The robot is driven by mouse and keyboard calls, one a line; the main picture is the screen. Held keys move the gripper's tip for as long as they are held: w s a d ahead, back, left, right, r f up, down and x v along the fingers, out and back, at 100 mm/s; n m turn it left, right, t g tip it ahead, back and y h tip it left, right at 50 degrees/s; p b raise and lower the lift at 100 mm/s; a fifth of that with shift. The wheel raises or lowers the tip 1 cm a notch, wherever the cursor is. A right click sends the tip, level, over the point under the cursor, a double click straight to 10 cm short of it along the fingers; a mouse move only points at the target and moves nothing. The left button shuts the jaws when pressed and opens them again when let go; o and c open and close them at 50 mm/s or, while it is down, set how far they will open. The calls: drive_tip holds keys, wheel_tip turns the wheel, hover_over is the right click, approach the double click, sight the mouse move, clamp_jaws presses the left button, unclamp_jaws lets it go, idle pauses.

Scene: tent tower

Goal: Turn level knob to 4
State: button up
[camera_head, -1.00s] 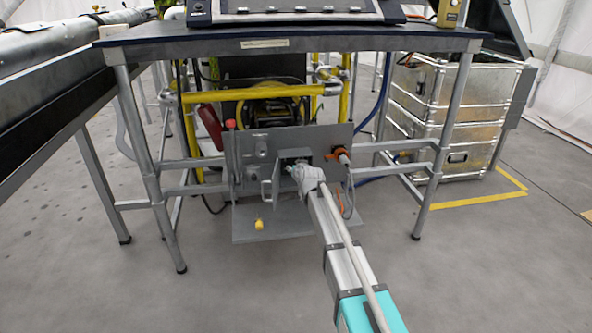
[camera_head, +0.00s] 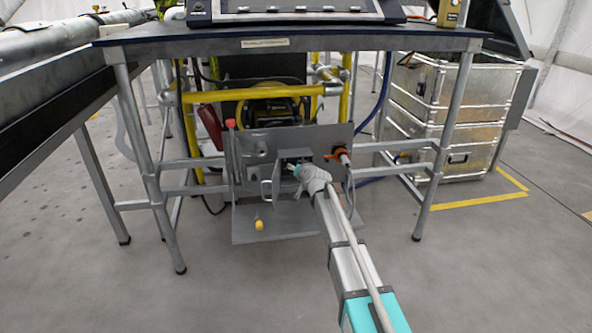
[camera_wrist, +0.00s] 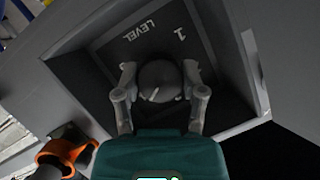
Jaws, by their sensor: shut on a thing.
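The level knob (camera_wrist: 160,82) is a dark round knob with a pale pointer line. It sits inside a recessed grey box, below the white label "LEVEL" (camera_wrist: 138,31) and a numeral 1 in the wrist view. My gripper (camera_wrist: 160,78) has a finger on each side of the knob and is shut on it. The pointer line slants toward the lower left in that view; no 4 is visible. In the head view my gripper (camera_head: 297,170) reaches into the open box (camera_head: 294,155) on the grey panel, and the knob is hidden there.
The box's hinged door (camera_head: 268,188) stands open at the left. An orange connector (camera_head: 341,153) with a cable is right of the box. A yellow knob (camera_head: 259,225) sits on the lower plate. Table legs (camera_head: 450,150) flank the panel.

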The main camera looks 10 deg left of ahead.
drive_tip(key=shift+w+d, duration=0.15)
drive_tip(key=shift+d, duration=0.05)
drive_tip(key=o, duration=1.1)
drive_tip(key=shift+a, duration=0.1)
drive_tip(key=shift+o, duration=0.2)
drive_tip(key=shift+a+n, duration=0.1)
drive_tip(key=shift+n, duration=0.3)
